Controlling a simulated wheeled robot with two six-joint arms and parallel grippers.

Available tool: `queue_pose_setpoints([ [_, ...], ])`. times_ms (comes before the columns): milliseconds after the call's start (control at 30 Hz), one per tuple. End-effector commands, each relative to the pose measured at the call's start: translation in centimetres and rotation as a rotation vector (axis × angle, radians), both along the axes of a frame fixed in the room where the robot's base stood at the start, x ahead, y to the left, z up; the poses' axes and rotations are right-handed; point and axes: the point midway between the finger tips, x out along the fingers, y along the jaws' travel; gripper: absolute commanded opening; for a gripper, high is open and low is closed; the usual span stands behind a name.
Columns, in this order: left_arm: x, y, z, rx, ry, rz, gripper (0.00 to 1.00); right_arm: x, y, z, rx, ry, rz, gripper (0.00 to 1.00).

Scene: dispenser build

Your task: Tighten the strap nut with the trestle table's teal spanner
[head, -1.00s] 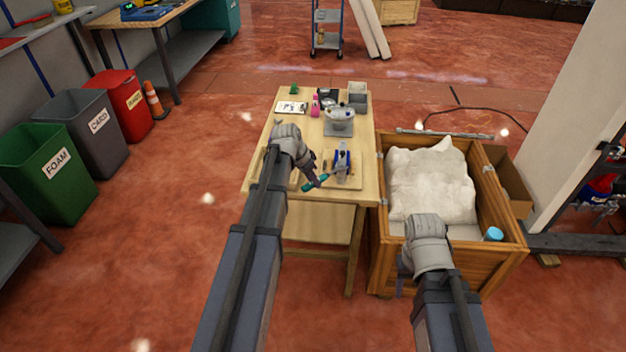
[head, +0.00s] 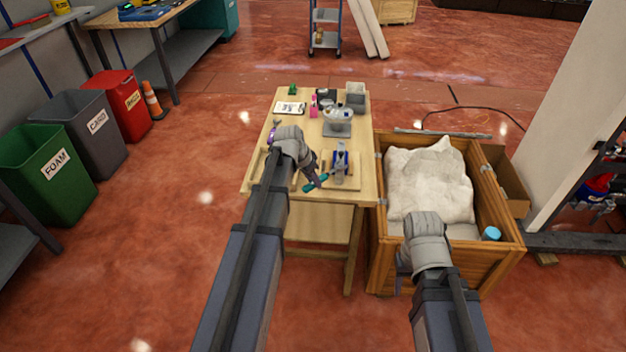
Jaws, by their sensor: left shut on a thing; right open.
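The trestle table (head: 292,191) stands in front of me, light wood. My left gripper (head: 316,181) is above its near edge, shut on the teal spanner (head: 309,188). The spanner is tilted, its far end pointing right toward a blue-and-grey fixture (head: 340,162) on a wooden board. I cannot tell whether the spanner touches the fixture. The strap nut is too small to make out. My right gripper (head: 405,284) hangs low in front of the wooden crate, open and apart from the table; its fingers are mostly hidden by the wrist.
The wooden crate (head: 500,249) with white filling stands against the table's right side. A white-topped device (head: 338,114), a pink item (head: 313,111), grey bins (head: 355,102) and a white card (head: 290,108) are at the table's back. Floor left of the table is clear.

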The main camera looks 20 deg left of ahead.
Motion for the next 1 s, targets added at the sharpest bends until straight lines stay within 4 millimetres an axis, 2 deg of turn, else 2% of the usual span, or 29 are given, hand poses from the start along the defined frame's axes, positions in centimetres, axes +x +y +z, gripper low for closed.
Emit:
queue_pose_setpoints([
  [567,0.0,0.0,3.0,0.000,0.000,0.000,0.00,0.0,0.0,3.0,0.000,0.000,0.000,0.50],
  [1000,0.0,0.0,3.0,0.000,0.000,0.000,0.00,0.0,0.0,3.0,0.000,0.000,0.000,0.50],
])
